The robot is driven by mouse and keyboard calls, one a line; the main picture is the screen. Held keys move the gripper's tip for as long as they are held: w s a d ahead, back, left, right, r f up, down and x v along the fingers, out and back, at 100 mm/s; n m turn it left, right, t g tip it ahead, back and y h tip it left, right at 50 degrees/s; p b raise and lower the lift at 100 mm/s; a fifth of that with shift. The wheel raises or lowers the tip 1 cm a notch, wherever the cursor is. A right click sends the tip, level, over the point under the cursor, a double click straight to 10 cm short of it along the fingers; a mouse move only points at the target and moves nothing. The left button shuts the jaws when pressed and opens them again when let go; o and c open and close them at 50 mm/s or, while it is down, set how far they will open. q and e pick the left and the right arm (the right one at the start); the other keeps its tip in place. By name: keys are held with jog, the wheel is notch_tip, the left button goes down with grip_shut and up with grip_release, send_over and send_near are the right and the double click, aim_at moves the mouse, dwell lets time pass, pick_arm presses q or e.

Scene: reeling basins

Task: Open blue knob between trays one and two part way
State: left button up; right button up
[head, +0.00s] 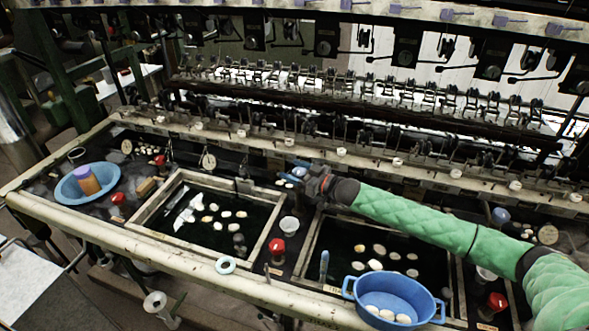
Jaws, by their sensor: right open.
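The blue knob (299,171) shows at the back of the strip between the two framed trays, partly hidden by my right gripper. My right gripper (292,177) reaches in from the right on a green-sleeved arm. Its open fingers are at the blue knob; I cannot tell whether they touch it. The left tray (158,202) and the right tray (308,243) hold dark water with pale cocoons. My left gripper is out of view.
A white cup (289,226) and a red knob (277,246) stand on the same strip. A blue basin (392,298) with cocoons sits at the right tray's front edge. Another blue bowl (70,190) holds a jar at left. Reeling machinery runs behind.

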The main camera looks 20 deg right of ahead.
jog(key=c, duration=1)
jog(key=shift+o, duration=0.2)
